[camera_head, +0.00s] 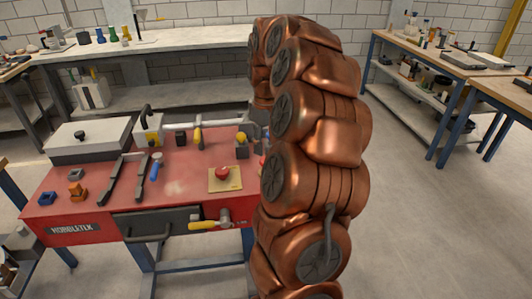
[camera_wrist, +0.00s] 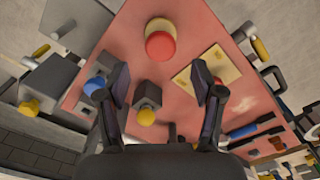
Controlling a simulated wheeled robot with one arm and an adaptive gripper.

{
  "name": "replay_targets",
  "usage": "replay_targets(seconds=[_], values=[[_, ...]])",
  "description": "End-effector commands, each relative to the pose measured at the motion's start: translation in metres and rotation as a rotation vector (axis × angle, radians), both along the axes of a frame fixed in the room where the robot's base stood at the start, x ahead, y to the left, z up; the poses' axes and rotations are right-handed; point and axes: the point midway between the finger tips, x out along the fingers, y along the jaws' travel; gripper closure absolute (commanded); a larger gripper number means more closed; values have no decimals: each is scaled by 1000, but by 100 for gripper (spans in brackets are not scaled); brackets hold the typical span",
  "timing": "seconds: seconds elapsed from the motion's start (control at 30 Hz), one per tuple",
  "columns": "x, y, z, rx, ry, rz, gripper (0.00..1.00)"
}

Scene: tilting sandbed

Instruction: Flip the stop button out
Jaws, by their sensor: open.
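The stop button (camera_head: 222,173) is a red mushroom cap on a square yellow plate (camera_head: 237,186), on the red bench top. In the wrist view the yellow plate (camera_wrist: 184,77) lies under the right finger, which hides most of the button. My gripper (camera_wrist: 163,83) is open and empty, its two dark fingers spread apart above the bench. I cannot tell the height gap. In the head view my copper arm hides most of the gripper.
A grey block with a yellow knob (camera_wrist: 147,97) shows between the fingers. A blue knob (camera_wrist: 95,86) is near the left finger. A round red and cream object (camera_wrist: 160,42) stands ahead. A blue-handled tool (camera_head: 155,171) and dark rails (camera_head: 125,178) lie left of the button.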

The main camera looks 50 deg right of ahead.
Motion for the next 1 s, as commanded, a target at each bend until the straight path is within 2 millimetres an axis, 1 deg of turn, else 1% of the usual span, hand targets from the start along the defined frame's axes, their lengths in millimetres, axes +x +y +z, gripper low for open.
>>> replay_targets(seconds=[0.03, 0.2, 0.43, 0.6, 1.0], values=[[1, 0, 9, -3, -2, 0, 33], [1, -1, 37, -3, -2, -1, 33], [1, 0, 61, -1, -1, -1, 33], [0, 0, 69, 1, 1, 0, 33], [0, 1, 70, 1, 1, 1, 33]])
